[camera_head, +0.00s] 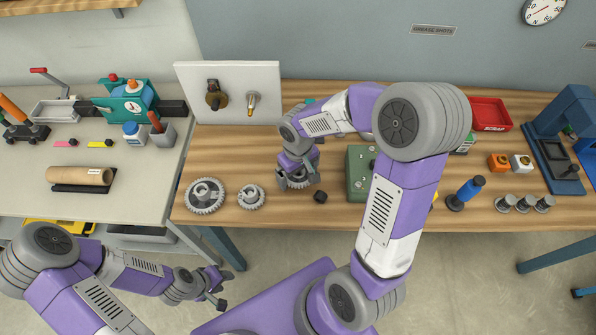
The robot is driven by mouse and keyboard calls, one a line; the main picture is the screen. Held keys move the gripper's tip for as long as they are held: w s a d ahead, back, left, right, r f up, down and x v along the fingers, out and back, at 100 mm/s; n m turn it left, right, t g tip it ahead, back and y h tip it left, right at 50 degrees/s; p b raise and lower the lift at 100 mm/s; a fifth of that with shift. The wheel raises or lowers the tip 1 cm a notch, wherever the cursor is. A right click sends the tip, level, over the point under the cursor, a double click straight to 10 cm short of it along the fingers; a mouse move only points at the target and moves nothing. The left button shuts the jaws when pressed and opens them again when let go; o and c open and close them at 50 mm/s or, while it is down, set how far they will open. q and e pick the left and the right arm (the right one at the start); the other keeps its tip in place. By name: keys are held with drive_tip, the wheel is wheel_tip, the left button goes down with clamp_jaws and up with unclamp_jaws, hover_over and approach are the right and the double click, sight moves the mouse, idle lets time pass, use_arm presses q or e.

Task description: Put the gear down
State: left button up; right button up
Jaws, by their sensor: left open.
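A large grey gear (205,195) lies flat at the left of the wooden bench. A smaller grey gear (251,197) lies to its right. My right gripper (298,182) points down just above or at the bench, right of these two. A third grey gear (298,184) shows between its fingers, which appear closed on its sides; I cannot tell whether this gear touches the wood. My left gripper (217,290) is open and empty, low in front of the benches and apart from the gears.
A small black part (320,197) lies just right of my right gripper. A green box (358,174) stands further right, partly behind my arm. A white panel (228,93) stands behind. A blue-handled tool (466,192) and a red bin (490,114) are at the right.

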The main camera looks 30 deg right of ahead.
drive_tip(key=shift+r, duration=0.15)
drive_tip(key=shift+r+p, duration=0.35)
drive_tip(key=shift+p, duration=0.1)
wheel_tip(320, 180, up, 12)
drive_tip(key=p, duration=0.3)
drive_tip(key=shift+r, duration=0.1)
